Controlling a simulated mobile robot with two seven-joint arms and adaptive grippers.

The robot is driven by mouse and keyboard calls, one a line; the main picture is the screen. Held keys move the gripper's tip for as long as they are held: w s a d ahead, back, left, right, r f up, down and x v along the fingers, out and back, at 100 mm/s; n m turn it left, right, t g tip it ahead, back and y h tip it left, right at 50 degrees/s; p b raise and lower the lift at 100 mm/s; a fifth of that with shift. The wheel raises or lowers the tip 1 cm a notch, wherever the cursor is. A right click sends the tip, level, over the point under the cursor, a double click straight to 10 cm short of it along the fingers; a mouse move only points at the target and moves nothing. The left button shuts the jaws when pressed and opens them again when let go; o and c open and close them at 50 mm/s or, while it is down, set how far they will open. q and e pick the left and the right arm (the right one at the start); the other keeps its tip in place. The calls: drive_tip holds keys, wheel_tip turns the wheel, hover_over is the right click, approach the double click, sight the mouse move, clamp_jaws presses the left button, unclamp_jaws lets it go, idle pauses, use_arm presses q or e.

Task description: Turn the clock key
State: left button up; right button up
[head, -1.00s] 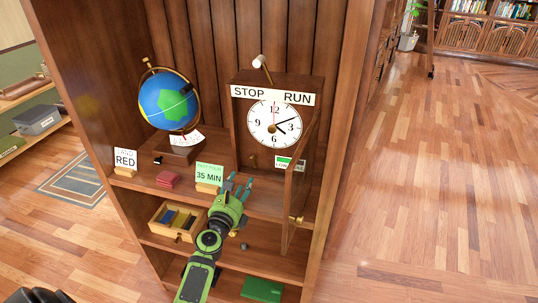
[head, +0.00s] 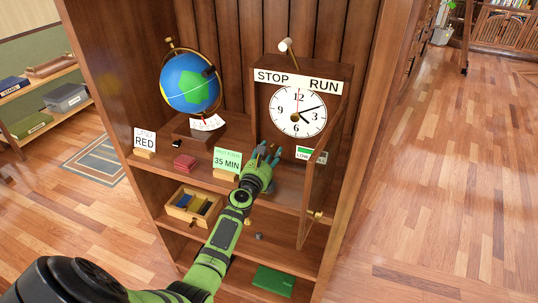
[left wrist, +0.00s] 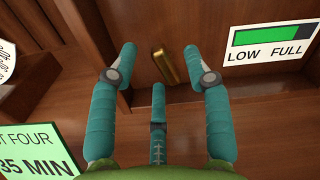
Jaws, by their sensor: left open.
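The clock (head: 298,111) stands in its wooden case on the shelf, under a STOP and RUN label (head: 298,82). A brass clock key (left wrist: 165,67) sticks out of the case's wooden front in the left wrist view. My left gripper (head: 266,152) hides the key in the head view. The gripper is open, with two teal fingers on either side of the key and a third below; I see no contact. A LOW FULL gauge (left wrist: 268,44), mostly green, is right of the key. My right gripper is not in view.
A swung-out case door (head: 310,205) stands right of my left gripper. The 35 MIN card (head: 227,162) is close on its left.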

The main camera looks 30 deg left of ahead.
use_arm(q)
drive_tip(key=shift+c, duration=0.8)
clamp_jaws()
drive_tip(key=m, duration=0.5)
drive_tip(key=shift+d+r, duration=0.1)
drive_tip(key=shift+d, duration=0.05)
drive_tip(key=m, duration=0.4)
drive_tip(key=shift+w+d+m, duration=0.1)
drive_tip(key=shift+m, duration=0.3)
drive_tip(key=m, duration=0.4)
drive_tip(key=shift+d+m, duration=0.15)
drive_tip(key=shift+m, duration=0.15)
drive_tip(key=shift+d+m, duration=0.15)
drive_tip(key=shift+m, duration=2.15)
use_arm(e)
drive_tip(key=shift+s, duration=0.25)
